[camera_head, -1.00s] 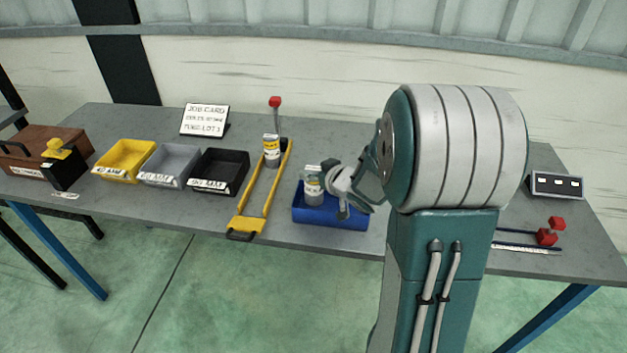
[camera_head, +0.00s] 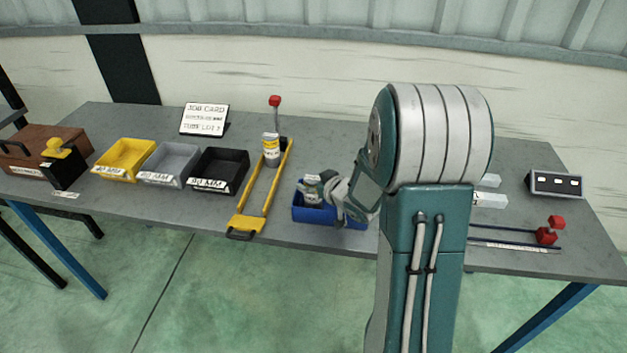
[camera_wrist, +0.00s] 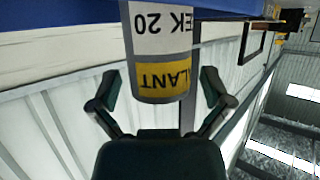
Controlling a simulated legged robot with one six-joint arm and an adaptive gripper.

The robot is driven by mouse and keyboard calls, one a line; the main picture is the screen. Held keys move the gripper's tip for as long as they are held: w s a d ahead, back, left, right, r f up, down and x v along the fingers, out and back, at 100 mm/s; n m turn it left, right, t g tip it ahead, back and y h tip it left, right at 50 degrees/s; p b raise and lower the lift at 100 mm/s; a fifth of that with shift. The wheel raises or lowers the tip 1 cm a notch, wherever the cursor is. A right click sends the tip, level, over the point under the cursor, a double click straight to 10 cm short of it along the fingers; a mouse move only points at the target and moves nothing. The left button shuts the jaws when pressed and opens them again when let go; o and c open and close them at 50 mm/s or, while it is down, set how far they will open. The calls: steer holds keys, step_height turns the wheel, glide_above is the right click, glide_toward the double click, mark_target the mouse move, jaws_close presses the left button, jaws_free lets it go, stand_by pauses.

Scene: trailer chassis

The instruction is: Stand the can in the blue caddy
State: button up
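The can (camera_head: 312,190) has a pale label with a yellow band. It stands about upright at the left part of the blue caddy (camera_head: 345,222), its lower part hidden by the caddy wall. In the wrist view the can (camera_wrist: 161,45) appears upside down, with blue behind its lower end. My gripper (camera_wrist: 162,88) has its two fingers spread on either side of the can's upper end, with a small gap showing on each side. In the head view my gripper (camera_head: 332,190) is just right of the can and partly hides the caddy.
Black (camera_head: 220,172), grey (camera_head: 170,165) and yellow (camera_head: 125,160) bins stand further left. Red-ended rods (camera_head: 515,240) lie to the right.

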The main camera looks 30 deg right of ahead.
steer(key=shift+r, duration=0.15)
steer(key=shift+s+d+r, duration=0.1)
steer(key=shift+s, duration=0.2)
steer(key=v, duration=1.1)
step_height(320, 180, up, 8)
steer(key=s+a+m+g+h, duration=0.2)
steer(key=s+a+g+h, duration=0.1)
steer(key=h, duration=0.3)
steer(key=s+a+r+g+y, duration=0.2)
steer(key=s+a+g+y, duration=0.1)
steer(key=s+a, duration=1)
steer(key=shift+s+g+y, duration=0.4)
steer(key=shift+s+g, duration=0.4)
steer(key=shift+g, duration=0.1)
steer(key=shift+r, duration=0.1)
steer(key=shift+c, duration=0.3)
